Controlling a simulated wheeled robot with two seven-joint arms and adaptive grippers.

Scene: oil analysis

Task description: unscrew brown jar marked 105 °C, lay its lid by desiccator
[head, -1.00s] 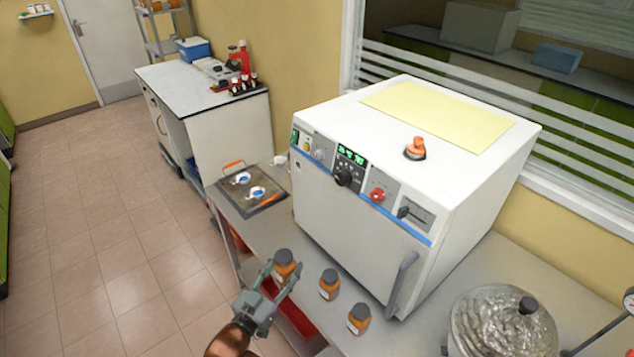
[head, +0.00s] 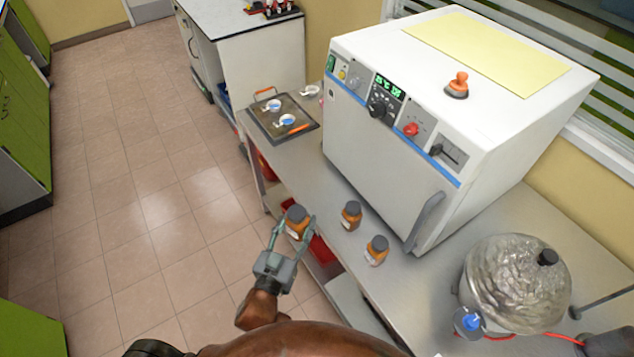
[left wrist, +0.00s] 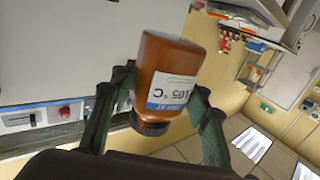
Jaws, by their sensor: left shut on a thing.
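My left gripper (head: 297,232) is shut on a brown jar (head: 296,219) with a dark lid, at the bench's front edge. The jar looks upright; I cannot tell whether it touches the bench. In the left wrist view the gripper (left wrist: 160,108) has a finger on each side of the jar (left wrist: 172,62). Its white and blue label reads 105 °C, upside down in that picture, and the black lid (left wrist: 150,126) is on. The desiccator (head: 500,295), a shiny domed vessel with a black knob and blue stopcock, stands at the right end of the bench. My right gripper is not in view.
Two more brown jars (head: 351,215) (head: 376,250) stand on the bench (head: 410,300) before the white oven (head: 385,160). A tray (head: 283,118) with small dishes lies left of the oven. Red bins (head: 322,252) sit below. Bench surface between jars and desiccator is clear.

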